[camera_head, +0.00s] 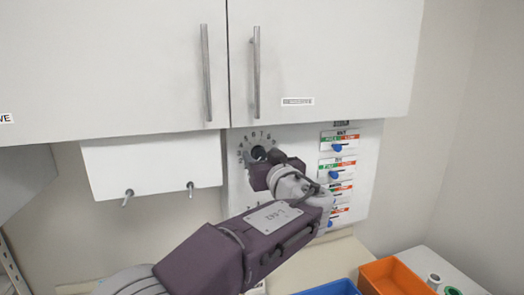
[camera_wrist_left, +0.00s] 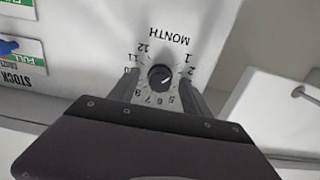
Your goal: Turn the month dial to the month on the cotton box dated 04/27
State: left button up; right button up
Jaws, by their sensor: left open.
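The month dial (camera_wrist_left: 160,77) is a round black knob on a white panel, with numbers around it and the word MONTH, upside down in the left wrist view. In the head view the dial (camera_head: 259,153) is partly covered by my left gripper (camera_head: 272,166). In the left wrist view the fingers of my left gripper (camera_wrist_left: 157,90) are apart, one on each side of the knob, with gaps visible. Whether they are level with the knob in depth is unclear. The knob's pointer is too small to read surely. No cotton box with a date is recognizable. My right gripper is out of view.
Several blue switches with green and red labels (camera_head: 338,148) line the panel right of the dial. White cabinets (camera_head: 320,60) hang above. An orange bin (camera_head: 392,277) and a blue bin (camera_head: 330,288) stand at lower right. A white box with two hooks (camera_head: 150,165) is left.

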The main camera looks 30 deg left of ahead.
pick_arm(q)
jog(key=shift+c, duration=0.3)
grip_shut()
jog(key=shift+f+m+b, duration=0.25)
jog(key=shift+m+b, duration=0.75)
jog(key=shift+b, duration=0.45)
jog(key=m+b, duration=0.2)
jog(key=shift+m, duration=0.3)
jog(key=m+b, duration=0.2)
jog(key=m, duration=0.2)
jog(key=shift+r+m, duration=0.15)
jog(key=shift+m, duration=2.85)
jog(key=shift+r, duration=0.1)
